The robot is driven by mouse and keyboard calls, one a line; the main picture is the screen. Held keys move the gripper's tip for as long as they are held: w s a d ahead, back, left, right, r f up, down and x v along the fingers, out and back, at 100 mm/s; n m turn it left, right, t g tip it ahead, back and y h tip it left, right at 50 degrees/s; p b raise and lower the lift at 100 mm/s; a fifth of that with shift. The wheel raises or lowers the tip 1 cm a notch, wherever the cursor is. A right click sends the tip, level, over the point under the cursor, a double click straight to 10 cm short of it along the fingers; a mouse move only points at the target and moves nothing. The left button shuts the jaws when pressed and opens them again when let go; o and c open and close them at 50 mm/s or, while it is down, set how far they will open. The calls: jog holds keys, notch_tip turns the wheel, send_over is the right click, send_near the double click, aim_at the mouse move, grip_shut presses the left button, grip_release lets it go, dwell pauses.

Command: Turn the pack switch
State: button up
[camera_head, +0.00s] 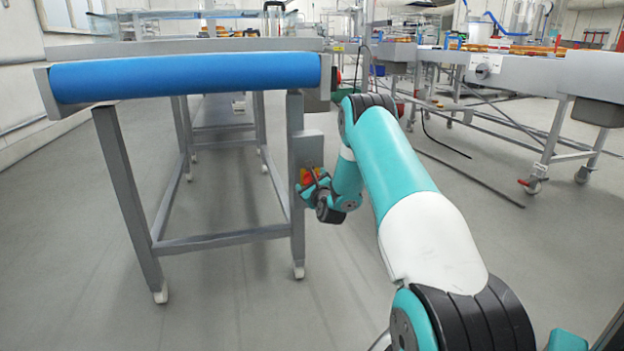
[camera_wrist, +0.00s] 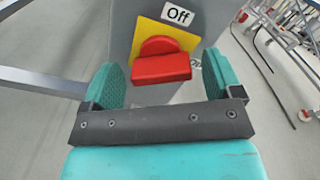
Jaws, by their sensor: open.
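The pack switch is a red knob (camera_wrist: 160,62) on a yellow plate (camera_wrist: 187,40), below a white label that reads "Off" (camera_wrist: 178,14). It is mounted on a grey box (camera_head: 305,150) at the right front leg of the blue conveyor. My gripper (camera_wrist: 168,85) is open, with one teal finger on each side of the red knob and a gap to both. In the head view my gripper (camera_head: 311,186) is at the box, and its wrist covers part of the switch. I cannot tell how deep the fingers reach around the knob.
The blue conveyor (camera_head: 190,76) stands on a grey metal frame, with a leg (camera_head: 130,190) at left and a low crossbar. A second conveyor line (camera_head: 530,75) stands at the back right, with cables (camera_head: 440,145) on the floor before it. The floor at front left is clear.

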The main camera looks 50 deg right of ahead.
jog(key=shift+w+d, duration=0.3)
jog(key=shift+w, duration=0.1)
jog(key=c, duration=0.9)
jog(key=shift+r+n+p, duration=0.1)
jog(key=shift+n+p, duration=0.4)
jog(key=shift+n, duration=0.6)
jog(key=shift+n+p, duration=0.35)
jog(key=shift+n, duration=1.35)
